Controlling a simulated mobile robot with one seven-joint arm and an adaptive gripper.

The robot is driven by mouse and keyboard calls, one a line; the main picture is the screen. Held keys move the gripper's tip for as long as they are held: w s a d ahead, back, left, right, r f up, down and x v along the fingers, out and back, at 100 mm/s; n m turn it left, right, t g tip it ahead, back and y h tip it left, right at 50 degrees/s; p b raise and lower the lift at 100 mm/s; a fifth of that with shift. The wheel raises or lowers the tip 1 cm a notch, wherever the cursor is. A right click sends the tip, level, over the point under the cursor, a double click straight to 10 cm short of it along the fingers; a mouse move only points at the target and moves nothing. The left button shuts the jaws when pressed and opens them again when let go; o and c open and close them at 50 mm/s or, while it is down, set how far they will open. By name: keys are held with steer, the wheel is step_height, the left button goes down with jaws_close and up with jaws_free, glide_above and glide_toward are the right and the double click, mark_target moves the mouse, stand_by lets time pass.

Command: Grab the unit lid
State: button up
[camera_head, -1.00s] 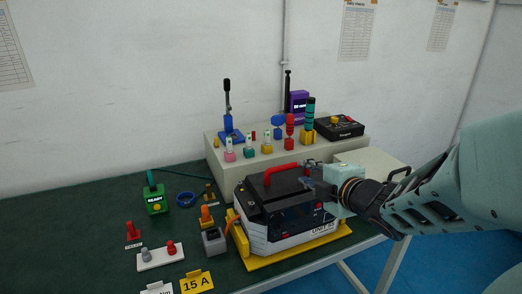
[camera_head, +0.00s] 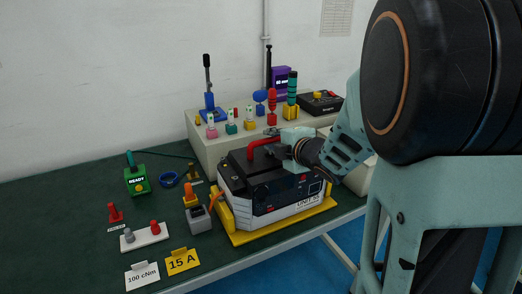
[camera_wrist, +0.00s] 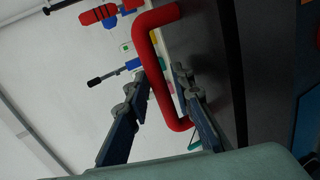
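The unit lid (camera_head: 243,170) is the black top of the boxy unit and carries a red bar handle (camera_head: 262,143). The unit, with a white lower body (camera_head: 290,208), sits in a yellow tray (camera_head: 244,239). My gripper (camera_head: 279,151) is at the handle's right end, over the lid; its fingertips are hard to make out in the head view. In the wrist view the open fingers of my gripper (camera_wrist: 158,80) stand on either side of the red handle (camera_wrist: 163,85), with a visible gap. The dark lid surface (camera_wrist: 205,60) lies to the right.
A raised beige shelf (camera_head: 212,150) behind the unit holds several coloured parts and a black control box (camera_head: 322,103). A green READY block (camera_head: 137,181), a grey cup (camera_head: 198,219) and a 15 A sign (camera_head: 181,261) stand on the left. The green tabletop's far left is clear.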

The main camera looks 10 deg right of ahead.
steer(key=shift+w, duration=0.1)
jaws_close()
stand_by(0.6)
